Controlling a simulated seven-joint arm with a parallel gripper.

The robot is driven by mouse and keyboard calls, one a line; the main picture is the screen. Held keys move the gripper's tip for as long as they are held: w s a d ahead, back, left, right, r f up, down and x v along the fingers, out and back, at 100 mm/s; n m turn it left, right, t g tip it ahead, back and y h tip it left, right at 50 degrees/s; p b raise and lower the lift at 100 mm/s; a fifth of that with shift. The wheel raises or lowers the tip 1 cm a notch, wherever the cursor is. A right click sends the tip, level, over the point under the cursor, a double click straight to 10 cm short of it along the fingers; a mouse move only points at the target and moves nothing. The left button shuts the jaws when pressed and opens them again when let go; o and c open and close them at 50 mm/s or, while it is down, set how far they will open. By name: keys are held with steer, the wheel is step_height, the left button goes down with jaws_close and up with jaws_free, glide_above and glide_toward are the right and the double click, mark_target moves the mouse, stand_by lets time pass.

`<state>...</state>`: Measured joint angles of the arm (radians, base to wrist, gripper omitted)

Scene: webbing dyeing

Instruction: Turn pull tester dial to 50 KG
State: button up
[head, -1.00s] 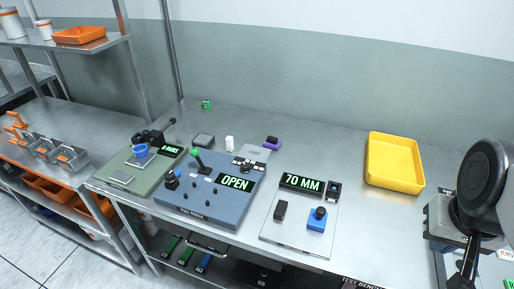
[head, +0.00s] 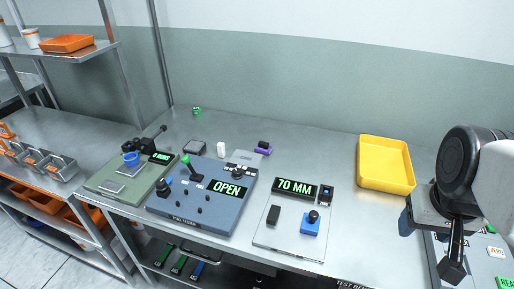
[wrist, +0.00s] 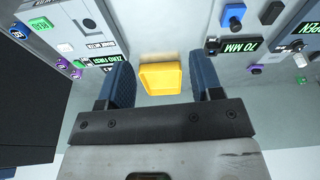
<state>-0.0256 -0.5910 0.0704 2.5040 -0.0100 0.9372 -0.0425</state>
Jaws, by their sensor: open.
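The pull tester (head: 213,213) is a blue-grey panel in the middle of the bench in the head view. Its green display reads OPEN (head: 228,189). A small dark dial (head: 244,170) with pale scale marks sits at its back right; its setting is too small to read. My gripper (head: 453,266) is at the far right in the head view, well away from the tester. In the wrist view my gripper (wrist: 164,78) is open, with nothing between its blue-padded fingers.
A panel reading 70 MM (head: 294,187) with a blue knob (head: 310,222) lies right of the tester. A yellow tray (head: 386,186) stands behind, towards my arm. A green panel (head: 112,190) is at left. Bare bench lies between the 70 MM panel and the tray.

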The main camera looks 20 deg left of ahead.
steer(key=w+a+n, duration=0.6)
steer(key=w+a, duration=0.2)
steer(key=w, duration=0.3)
steer(key=n+g, duration=0.3)
steer(key=n, duration=1.2)
glide_above(237, 171)
step_height(237, 171, down, 14)
steer(key=shift+a+f, duration=0.15)
steer(key=shift+f, duration=0.1)
steer(key=shift+f, duration=0.1)
steer(key=shift+f, duration=3.85)
steer(key=shift+c, duration=0.3)
